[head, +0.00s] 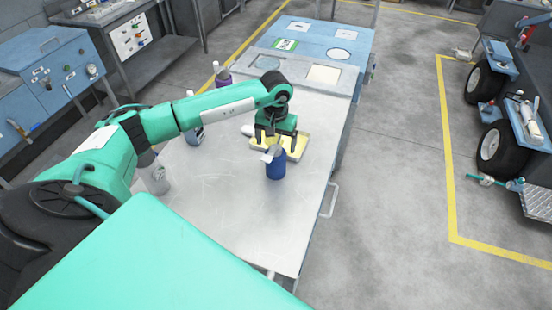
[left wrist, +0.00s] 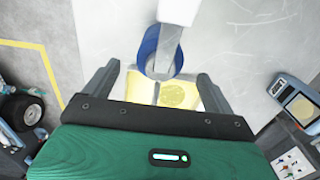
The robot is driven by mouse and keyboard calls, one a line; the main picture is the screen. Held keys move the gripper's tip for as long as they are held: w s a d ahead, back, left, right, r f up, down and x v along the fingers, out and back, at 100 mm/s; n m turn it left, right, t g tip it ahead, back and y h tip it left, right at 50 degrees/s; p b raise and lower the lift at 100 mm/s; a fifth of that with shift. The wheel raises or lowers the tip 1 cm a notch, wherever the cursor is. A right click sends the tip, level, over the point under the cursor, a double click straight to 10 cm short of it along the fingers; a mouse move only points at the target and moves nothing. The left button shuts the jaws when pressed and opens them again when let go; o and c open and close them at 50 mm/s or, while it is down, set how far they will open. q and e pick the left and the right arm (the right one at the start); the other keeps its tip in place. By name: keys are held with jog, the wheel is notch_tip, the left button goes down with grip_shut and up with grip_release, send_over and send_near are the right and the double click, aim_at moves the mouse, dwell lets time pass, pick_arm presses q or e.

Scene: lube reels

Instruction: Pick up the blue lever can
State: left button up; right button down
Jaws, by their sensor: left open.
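The blue lever can (head: 276,168) stands upright on the metal table top, with a pale lever on its top. My left gripper (head: 275,147) is open, pointing down just behind the can's top. In the left wrist view the blue can (left wrist: 150,45) and its lever (left wrist: 168,35) show beyond the two spread fingers (left wrist: 160,80), roughly between their lines. The gap between the fingers looks empty, and I see no contact with the can. The right gripper is not in view.
A yellow tray (head: 299,152) lies just behind the blue can. A grey can (head: 156,181) stands at the table's left edge, and a purple can (head: 222,75) stands farther back. The table (head: 230,205) is bare in front. A side handle (head: 331,200) sticks out at right.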

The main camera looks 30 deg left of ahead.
aim_at(276, 147)
pick_arm(q)
notch_tip(276, 147, down, 3)
jog(key=shift+w+a+r+p, duration=0.1)
jog(key=shift+w+p, duration=0.05)
jog(key=shift+p, duration=0.6)
jog(key=shift+f, duration=0.3)
jog(key=c, duration=1.8)
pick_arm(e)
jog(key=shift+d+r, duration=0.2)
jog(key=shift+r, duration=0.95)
pick_arm(q)
jog(key=shift+r, duration=0.15)
